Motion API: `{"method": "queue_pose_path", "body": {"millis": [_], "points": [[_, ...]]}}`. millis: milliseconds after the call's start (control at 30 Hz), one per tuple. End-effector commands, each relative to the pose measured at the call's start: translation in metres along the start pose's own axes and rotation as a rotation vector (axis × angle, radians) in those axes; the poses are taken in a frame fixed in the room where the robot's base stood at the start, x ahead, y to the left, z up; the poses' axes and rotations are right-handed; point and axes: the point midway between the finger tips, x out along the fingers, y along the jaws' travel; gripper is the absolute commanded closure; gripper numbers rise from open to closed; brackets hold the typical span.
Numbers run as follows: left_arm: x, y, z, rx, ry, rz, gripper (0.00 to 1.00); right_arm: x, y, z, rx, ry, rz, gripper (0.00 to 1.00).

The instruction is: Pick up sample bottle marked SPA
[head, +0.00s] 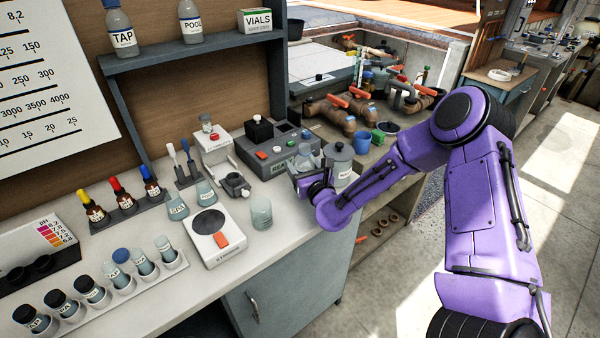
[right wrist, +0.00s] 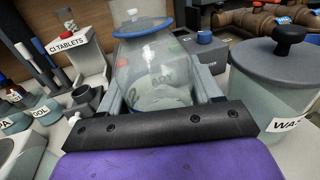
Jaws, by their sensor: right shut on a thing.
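My right gripper (head: 308,176) is at the counter's right end, beside the grey lidded waste jar (head: 340,160). It is shut on a clear bottle (head: 306,156) with a blue rim at its top. In the right wrist view the bottle (right wrist: 158,72) stands between the fingers of the gripper (right wrist: 163,98). A flask marked SPA (head: 177,208) stands on the counter beside a POOL flask (head: 205,194). My left gripper is not in view.
A grey test device (head: 280,155) is behind the gripper. A white scale (head: 215,238), a beaker (head: 261,214) and a rack of several small bottles (head: 150,278) are to the left. The shelf (head: 200,50) holds TAP and POOL bottles and a VIALS box.

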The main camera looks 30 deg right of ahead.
Motion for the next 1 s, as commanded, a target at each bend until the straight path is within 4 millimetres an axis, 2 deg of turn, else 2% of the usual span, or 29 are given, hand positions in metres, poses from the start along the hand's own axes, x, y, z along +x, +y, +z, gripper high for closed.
{"method": "queue_pose_path", "body": {"millis": [300, 767, 800, 1000], "points": [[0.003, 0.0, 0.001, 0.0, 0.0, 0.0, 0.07, -0.035, 0.001, 0.043, 0.004, -0.004, 0.001, 0.71], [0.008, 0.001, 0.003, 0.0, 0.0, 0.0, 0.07, -0.105, 0.001, 0.073, 0.001, -0.003, 0.001, 0.71], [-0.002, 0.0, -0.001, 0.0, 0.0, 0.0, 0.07, -0.105, -0.002, 0.079, 0.006, 0.0, -0.003, 0.71], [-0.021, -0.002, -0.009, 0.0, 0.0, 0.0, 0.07, -0.112, -0.005, 0.081, 0.005, 0.004, -0.005, 0.71]]}}
